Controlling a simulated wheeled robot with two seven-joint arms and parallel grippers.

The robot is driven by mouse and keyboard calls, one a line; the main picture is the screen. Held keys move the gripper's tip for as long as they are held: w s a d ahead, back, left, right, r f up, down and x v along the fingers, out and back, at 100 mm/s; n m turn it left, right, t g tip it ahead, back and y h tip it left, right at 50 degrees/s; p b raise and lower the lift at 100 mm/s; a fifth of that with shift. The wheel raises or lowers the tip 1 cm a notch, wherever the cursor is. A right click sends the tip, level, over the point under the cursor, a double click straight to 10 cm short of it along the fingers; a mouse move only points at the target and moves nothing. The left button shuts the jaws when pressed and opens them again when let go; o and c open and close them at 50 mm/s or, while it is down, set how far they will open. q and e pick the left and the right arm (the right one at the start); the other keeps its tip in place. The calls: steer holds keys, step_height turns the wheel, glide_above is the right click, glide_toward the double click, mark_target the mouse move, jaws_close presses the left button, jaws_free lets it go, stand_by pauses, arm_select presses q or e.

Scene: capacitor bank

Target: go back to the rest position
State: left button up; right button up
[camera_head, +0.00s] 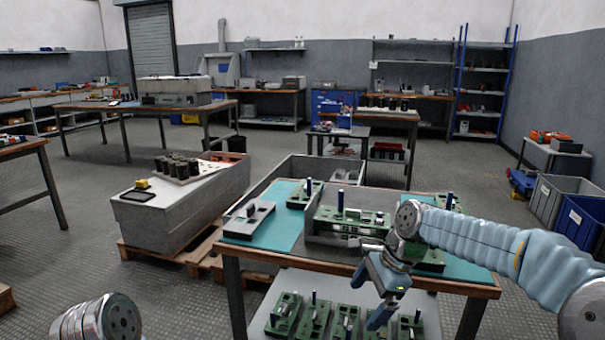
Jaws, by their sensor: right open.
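My right arm comes in from the right in a light blue sleeve. Its gripper (384,298) points down in front of the work table (300,258), over the table's front edge and the lower shelf. It is open, and I see nothing between its fingers. Of my left arm only a round metal joint shows at the bottom left; its gripper is out of view. On the table are green capacitor boards (345,221) with dark blue upright parts, partly hidden by my right arm, and a grey plate (248,218).
Several green boards (283,314) stand on the lower shelf, close to my right gripper. A grey crate (165,219) on a wooden pallet, with dark cylinders (177,166) on top, stands left of the table. Grey and blue bins (578,222) stand at the right.

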steer(key=s+a+f+n, duration=0.1)
steer(key=s+f+n, duration=0.3)
steer(key=f, duration=1)
steer(key=s+a+f+n, duration=0.1)
steer(key=s+f+n, duration=0.2)
steer(key=f, duration=1.1)
steer(key=s+f+n, duration=0.7)
steer(key=s+f, duration=0.4)
steer(key=s, duration=0.4)
steer(key=shift+s+a, duration=0.35)
steer(key=shift+a, duration=0.05)
